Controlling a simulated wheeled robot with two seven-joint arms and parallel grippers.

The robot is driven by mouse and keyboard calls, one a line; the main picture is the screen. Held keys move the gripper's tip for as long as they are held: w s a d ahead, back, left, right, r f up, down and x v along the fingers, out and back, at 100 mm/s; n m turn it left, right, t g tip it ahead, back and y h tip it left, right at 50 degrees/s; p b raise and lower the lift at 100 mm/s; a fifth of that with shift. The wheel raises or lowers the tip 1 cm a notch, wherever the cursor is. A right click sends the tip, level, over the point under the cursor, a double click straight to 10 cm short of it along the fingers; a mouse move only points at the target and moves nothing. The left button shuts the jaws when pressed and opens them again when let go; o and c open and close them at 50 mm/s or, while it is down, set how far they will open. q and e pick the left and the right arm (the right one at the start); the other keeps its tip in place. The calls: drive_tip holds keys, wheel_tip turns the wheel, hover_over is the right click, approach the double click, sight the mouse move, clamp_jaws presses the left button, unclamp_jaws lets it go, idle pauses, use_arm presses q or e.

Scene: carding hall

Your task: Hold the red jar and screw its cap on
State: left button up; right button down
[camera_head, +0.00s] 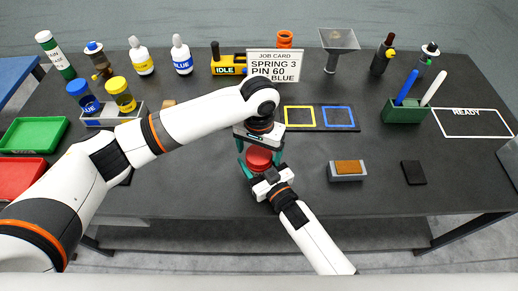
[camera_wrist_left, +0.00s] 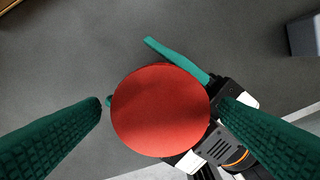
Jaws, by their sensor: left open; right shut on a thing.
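The red jar (camera_head: 258,158) stands near the front middle of the dark table. From above, its round, flat red top (camera_wrist_left: 160,110) fills the middle of the left wrist view; I cannot tell cap from jar there. My left gripper (camera_head: 259,151) is directly above it, pointing down. Its teal fingers (camera_wrist_left: 161,103) are open on either side of the red top, with gaps. My right gripper (camera_head: 258,168) reaches in from the front and is shut on the jar below the top. One of its teal fingers shows beyond the top in the wrist view. The jar's lower body is mostly hidden.
A grey block with a brown top (camera_head: 347,170) and a black pad (camera_head: 413,172) lie to the right. Yellow and blue square outlines (camera_head: 319,117) are behind. The job card (camera_head: 274,66) stands at the back. Green (camera_head: 33,134) and red trays (camera_head: 18,176) are at the left.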

use_arm(q)
wheel_tip(320, 180, up, 12)
idle(0.4)
use_arm(e)
drive_tip(key=shift+c, duration=1.3)
unclamp_jaws()
drive_tip(key=b+v, duration=0.1)
drive_tip(key=v, duration=1)
drive_tip(key=shift+f+b, duration=0.15)
drive_tip(key=shift+b, duration=0.2)
drive_tip(key=shift+s+d, duration=0.35)
drive_tip(key=shift+s, duration=0.1)
use_arm(q)
drive_tip(key=shift+f, duration=0.95)
